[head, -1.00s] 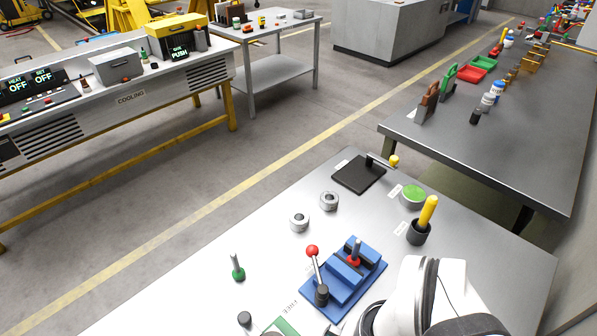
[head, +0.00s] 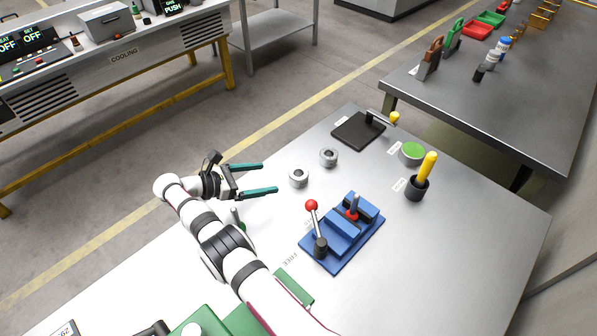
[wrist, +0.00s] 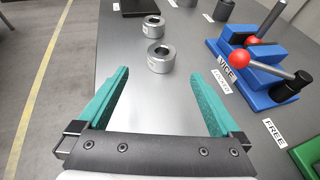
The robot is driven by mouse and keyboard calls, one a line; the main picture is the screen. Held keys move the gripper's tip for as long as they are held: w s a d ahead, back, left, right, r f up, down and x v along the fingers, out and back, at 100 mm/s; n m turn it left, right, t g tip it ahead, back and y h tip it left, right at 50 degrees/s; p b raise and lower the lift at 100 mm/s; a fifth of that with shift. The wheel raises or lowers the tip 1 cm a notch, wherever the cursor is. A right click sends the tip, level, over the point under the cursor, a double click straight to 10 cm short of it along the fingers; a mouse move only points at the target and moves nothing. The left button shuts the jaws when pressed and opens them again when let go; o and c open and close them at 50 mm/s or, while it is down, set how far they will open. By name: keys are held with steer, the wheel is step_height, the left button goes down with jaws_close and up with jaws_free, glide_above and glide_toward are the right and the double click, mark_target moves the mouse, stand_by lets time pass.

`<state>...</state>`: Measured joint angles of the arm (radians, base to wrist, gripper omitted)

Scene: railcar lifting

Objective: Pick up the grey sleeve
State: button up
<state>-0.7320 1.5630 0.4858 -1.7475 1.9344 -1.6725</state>
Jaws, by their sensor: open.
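Two similar grey ring-shaped sleeves stand on the steel table. The nearer sleeve (head: 298,178) also shows in the wrist view (wrist: 160,62), with a small label on its side. The farther sleeve (head: 328,157) is just beyond it and also shows in the wrist view (wrist: 153,27). My gripper (head: 269,178) has its teal fingers spread and nothing between them. It points toward the nearer sleeve, which appears just beyond the fingertips and between their lines in the wrist view (wrist: 171,76). I cannot tell the fingers' exact height above the table.
A blue vice (head: 340,234) with a red-knobbed lever stands to the right of my gripper. A black plate (head: 358,131) lies beyond the sleeves. A black cup with a yellow handle (head: 417,188) and a green-topped pot (head: 411,153) stand farther right. The table around the sleeves is clear.

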mark_target(303, 172)
steer(key=x, duration=1.5)
steer(key=shift+s+d+r, duration=0.25)
jaws_close()
